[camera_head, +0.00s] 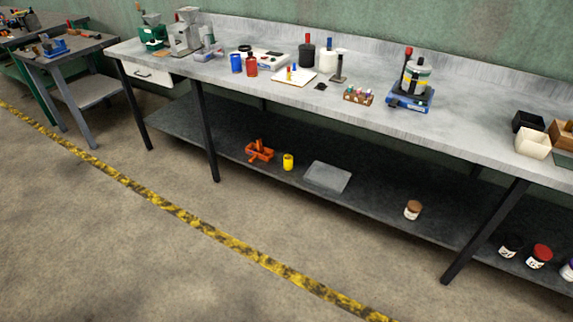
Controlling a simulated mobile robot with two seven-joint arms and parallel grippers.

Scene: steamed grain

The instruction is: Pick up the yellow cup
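A small yellow cup (288,162) stands upright on the lower shelf of the long grey workbench. It is between an orange tool or holder (259,151) on its left and a flat grey box (327,177) on its right. Neither of my grippers shows in the head view.
The lower shelf (375,208) also holds a brown-lidded jar (413,210). Bench legs (207,135) and the tabletop edge frame the shelf. The floor in front is clear.

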